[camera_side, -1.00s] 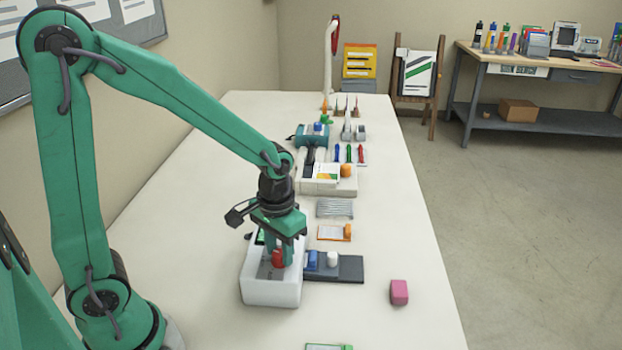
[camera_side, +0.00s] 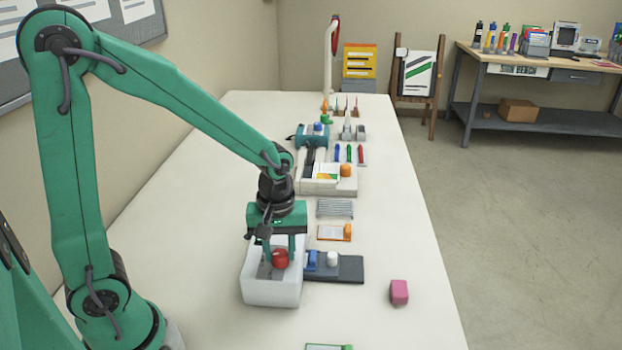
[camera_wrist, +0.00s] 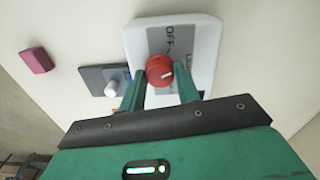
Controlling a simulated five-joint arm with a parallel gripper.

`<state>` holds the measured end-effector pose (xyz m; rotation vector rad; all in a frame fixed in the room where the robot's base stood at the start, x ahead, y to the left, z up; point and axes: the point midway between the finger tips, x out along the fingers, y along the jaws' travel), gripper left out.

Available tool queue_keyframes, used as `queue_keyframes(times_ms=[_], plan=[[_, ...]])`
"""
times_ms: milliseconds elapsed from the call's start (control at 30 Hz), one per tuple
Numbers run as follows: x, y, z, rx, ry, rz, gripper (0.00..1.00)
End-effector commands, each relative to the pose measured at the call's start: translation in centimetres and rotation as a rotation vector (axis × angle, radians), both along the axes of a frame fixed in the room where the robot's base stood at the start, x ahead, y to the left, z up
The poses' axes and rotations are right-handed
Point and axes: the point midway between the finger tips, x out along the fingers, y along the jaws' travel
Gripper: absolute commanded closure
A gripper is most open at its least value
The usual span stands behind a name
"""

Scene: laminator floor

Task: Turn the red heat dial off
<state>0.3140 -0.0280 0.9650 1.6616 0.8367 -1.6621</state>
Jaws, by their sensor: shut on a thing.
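The red heat dial (camera_side: 280,258) sits on the white control box (camera_side: 270,291), toward the near part of the table. In the wrist view the red dial (camera_wrist: 160,70) has a white pointer line, and "OFF" is printed on the grey panel (camera_wrist: 185,41) beyond it. The line points to the right and slightly down, not at the word. My gripper (camera_side: 280,248) is pointed down over the box, with its fingers shut on the dial. The wrist view shows one green finger (camera_wrist: 134,92) and another finger (camera_wrist: 187,88) on either side of it.
A dark plate (camera_side: 345,268) with a blue and a white knob lies right beside the box. A pink block (camera_side: 399,292) lies near the table's right edge. Farther back are an orange-edged card (camera_side: 330,233) and several devices. The table left of the box is clear.

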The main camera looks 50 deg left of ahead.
Motion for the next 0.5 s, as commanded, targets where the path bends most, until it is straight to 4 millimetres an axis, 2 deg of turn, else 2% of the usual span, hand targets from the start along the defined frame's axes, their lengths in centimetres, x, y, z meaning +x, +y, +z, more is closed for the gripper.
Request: queue_keyframes(times_ms=[500], plan=[[0.02,0.02,0.13,0.000,-0.001,0.465,0.91]])
